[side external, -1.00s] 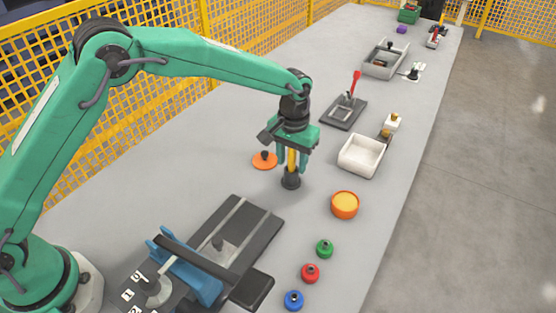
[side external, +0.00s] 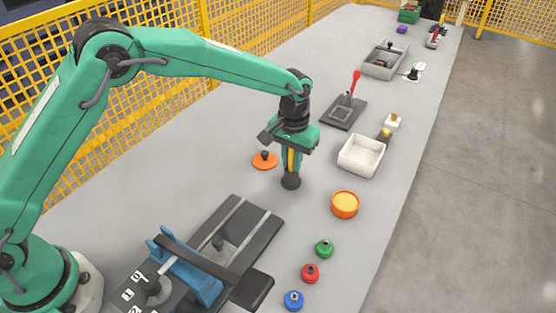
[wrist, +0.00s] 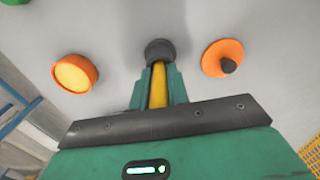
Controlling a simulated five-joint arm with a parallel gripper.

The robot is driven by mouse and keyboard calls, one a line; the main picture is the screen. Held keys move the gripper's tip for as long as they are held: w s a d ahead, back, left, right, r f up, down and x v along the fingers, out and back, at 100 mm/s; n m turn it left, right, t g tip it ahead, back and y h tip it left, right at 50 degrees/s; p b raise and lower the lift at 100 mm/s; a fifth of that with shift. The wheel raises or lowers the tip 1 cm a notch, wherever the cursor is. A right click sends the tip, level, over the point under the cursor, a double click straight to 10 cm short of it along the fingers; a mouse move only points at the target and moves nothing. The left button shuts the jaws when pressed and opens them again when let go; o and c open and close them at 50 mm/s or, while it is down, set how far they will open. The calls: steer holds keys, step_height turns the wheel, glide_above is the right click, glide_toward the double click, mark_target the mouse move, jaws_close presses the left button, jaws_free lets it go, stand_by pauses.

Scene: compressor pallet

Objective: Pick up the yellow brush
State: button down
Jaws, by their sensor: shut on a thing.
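The yellow brush (side external: 290,158) stands upright with its dark round base (side external: 291,181) on the grey table. My gripper (side external: 291,165) points down over it, with its green fingers shut on the yellow handle. In the wrist view the yellow handle (wrist: 158,86) lies between the two fingers (wrist: 159,92), and the dark base (wrist: 160,50) shows beyond the fingertips. Part of the handle is hidden by the fingers and the gripper body.
An orange disc with a dark knob (side external: 265,160) lies close left of the brush. An orange round container (side external: 345,204) and a white tray (side external: 361,156) stand to the right. A dark fixture with rails (side external: 262,222) is in front. A dark plate with a red-handled tool (side external: 355,84) is behind.

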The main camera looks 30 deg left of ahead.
steer(key=shift+r, duration=0.85)
step_height(320, 180, up, 2)
steer(key=shift+r, duration=0.15)
steer(key=s+d+r, duration=0.6)
steer(key=s+r, duration=0.1)
steer(key=s, duration=0.2)
steer(key=shift+s+d, duration=0.25)
steer(key=shift+d, duration=0.15)
steer(key=shift+w+d, duration=0.1)
steer(key=shift+w, duration=0.05)
steer(key=w+d+f, duration=0.2)
steer(key=w+d, duration=0.6)
steer(key=shift+w, duration=0.3)
stand_by(0.3)
